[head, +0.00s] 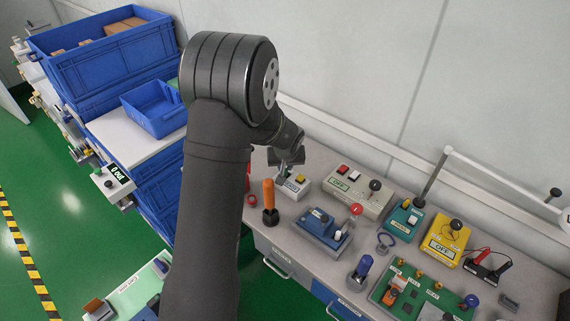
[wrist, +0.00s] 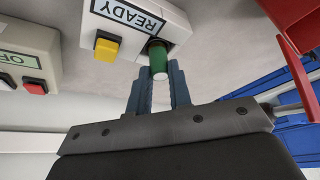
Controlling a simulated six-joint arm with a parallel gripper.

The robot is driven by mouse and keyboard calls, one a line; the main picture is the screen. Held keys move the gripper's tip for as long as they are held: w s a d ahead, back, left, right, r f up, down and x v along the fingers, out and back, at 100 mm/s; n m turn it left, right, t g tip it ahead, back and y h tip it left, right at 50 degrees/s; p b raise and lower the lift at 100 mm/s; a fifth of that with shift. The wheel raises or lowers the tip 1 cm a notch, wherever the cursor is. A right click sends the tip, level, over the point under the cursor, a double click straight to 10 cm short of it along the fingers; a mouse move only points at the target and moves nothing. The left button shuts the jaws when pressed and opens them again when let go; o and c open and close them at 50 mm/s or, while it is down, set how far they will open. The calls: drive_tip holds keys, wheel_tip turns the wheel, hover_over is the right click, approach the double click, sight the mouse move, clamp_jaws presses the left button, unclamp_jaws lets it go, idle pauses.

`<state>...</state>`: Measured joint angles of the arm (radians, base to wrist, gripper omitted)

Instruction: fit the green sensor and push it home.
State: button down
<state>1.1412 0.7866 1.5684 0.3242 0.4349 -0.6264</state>
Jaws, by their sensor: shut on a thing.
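The green sensor (wrist: 159,62) is a short green cylinder. In the wrist view my gripper (wrist: 159,72) is shut on it, with one blue finger on each side. The sensor's far end is at a dark round socket (wrist: 155,44) in a white box marked READY (wrist: 175,22); how deep it sits cannot be told. The box has a yellow button (wrist: 106,46) beside the socket. In the head view the box (head: 290,187) stands on the bench below my gripper (head: 288,168), and the sensor is hidden there.
A larger tester with a red button and OFF label (head: 357,192) stands to the right. An orange-handled tool (head: 269,194) stands upright in front of the box. A blue tester (head: 325,229) is nearby. A red object (wrist: 297,35) is close by in the wrist view. Blue crates (head: 105,60) stand left.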

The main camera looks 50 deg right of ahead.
drive_tip(key=shift+f, duration=0.7)
drive_tip(key=c, duration=1.2)
unclamp_jaws()
drive_tip(key=shift+c, duration=0.2)
drive_tip(key=v, duration=1.7)
drive_tip(key=shift+r, duration=0.2)
drive_tip(key=x, duration=1.7)
drive_tip(key=shift+f, duration=0.2)
drive_tip(key=shift+r, duration=0.1)
